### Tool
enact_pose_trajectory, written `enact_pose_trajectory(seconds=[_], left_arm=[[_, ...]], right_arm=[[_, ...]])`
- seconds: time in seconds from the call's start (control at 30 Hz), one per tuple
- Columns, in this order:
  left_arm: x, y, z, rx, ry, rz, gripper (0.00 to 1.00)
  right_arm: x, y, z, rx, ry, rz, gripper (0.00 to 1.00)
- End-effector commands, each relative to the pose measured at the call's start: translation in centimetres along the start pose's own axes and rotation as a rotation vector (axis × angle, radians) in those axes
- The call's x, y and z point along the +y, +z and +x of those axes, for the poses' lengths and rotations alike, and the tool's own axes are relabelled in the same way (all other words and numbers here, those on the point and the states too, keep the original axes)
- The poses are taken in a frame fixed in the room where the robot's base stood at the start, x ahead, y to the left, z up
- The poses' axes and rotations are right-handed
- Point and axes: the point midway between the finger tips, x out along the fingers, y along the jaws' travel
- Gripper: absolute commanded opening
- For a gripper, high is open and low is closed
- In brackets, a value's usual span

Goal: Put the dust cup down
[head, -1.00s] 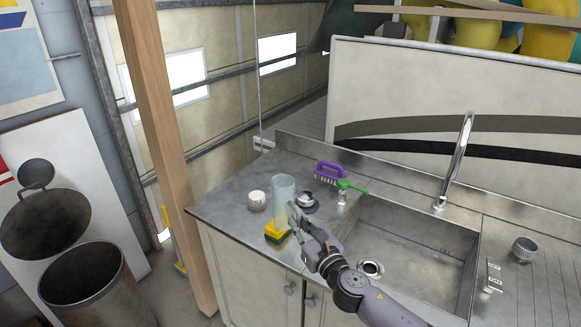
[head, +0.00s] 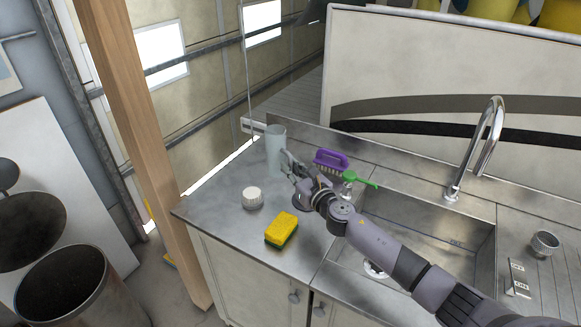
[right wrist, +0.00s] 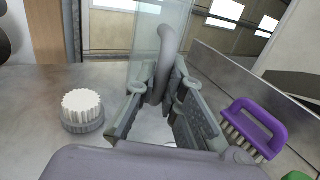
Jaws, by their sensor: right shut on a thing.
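The dust cup (head: 275,146) is a tall, clear grey cylinder at the back left corner of the metal counter (head: 222,205). My right gripper (head: 287,164) is shut on it from its right side. In the right wrist view, the clear wall of the dust cup (right wrist: 168,30) rises beyond the fingers of my right gripper (right wrist: 164,98), and a curved grey piece of it sits between them. The cup looks upright. Its base is partly hidden, and I cannot tell whether it touches the counter. My left gripper is not in view.
A white ribbed cap (head: 252,197) and a yellow-green sponge (head: 281,230) lie in front of the cup. A purple brush (head: 331,159) and a green brush (head: 359,179) lie to its right. The sink (head: 440,235) and faucet (head: 487,145) are further right. Bare counter lies around the cap.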

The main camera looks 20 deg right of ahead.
Motion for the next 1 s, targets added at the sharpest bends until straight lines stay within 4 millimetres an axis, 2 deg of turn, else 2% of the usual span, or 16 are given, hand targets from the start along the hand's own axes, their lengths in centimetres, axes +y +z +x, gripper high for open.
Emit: enact_pose_trajectory(seconds=[0.07,0.6,1.0], left_arm=[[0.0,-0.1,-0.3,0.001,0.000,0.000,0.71],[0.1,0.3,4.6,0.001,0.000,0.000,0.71],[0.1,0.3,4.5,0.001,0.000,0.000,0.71]], right_arm=[[0.1,0.2,-0.1,0.000,-0.009,0.001,0.00],[0.0,-4.8,-0.1,-0.001,-0.008,0.000,0.00],[0.0,-4.8,-0.1,0.000,-0.006,0.000,0.00]])
